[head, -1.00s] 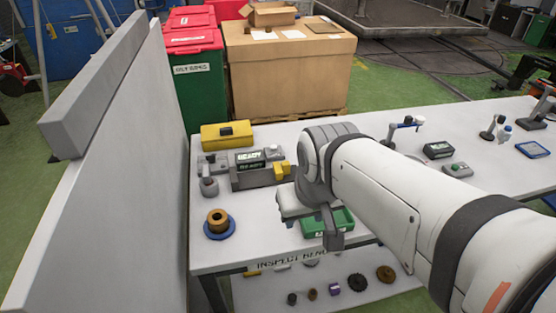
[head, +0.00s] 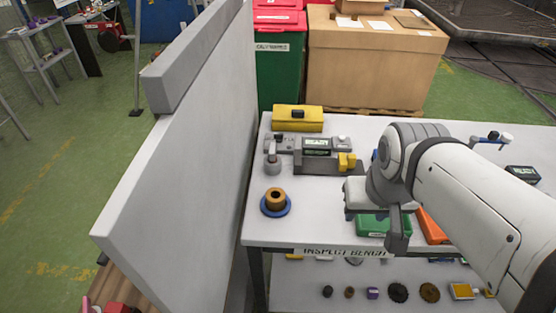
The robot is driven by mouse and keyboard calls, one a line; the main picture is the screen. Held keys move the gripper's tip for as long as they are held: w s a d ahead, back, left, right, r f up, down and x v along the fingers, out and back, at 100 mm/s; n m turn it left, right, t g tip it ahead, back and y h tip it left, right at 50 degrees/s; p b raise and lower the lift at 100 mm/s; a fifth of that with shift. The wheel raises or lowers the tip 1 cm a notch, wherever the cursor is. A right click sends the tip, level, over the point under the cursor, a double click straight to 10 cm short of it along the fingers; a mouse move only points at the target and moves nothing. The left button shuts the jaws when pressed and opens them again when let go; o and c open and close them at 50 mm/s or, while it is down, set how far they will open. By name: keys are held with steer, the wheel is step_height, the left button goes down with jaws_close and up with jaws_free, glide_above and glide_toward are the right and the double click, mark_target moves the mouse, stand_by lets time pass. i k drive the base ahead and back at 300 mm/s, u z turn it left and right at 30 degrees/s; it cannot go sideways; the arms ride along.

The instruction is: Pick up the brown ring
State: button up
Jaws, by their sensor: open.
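The brown ring (head: 275,197) sits on a round blue base (head: 276,211) near the front left of the white inspection bench (head: 320,215). Its dark top opening faces up. My gripper (head: 376,226) hangs over the bench to the right of the ring, clearly apart from it. Its jaws are open, pointing down, with nothing seen between them. The gripper partly covers a green tray (head: 370,226).
A tall grey partition (head: 180,180) stands left of the bench, near the ring. Behind the ring are a grey fixture with a "READY" display (head: 317,146) and a yellow box (head: 298,118). An orange tray (head: 432,228) lies to the right. Several small parts lie on the lower shelf.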

mark_target(276, 196)
steer(key=z, duration=0.05)
steer(key=k, duration=0.55)
steer(key=u, duration=1.95)
steer(key=k, duration=0.7)
steer(key=z, duration=1.75)
steer(key=i, duration=1)
steer(key=z, duration=0.05)
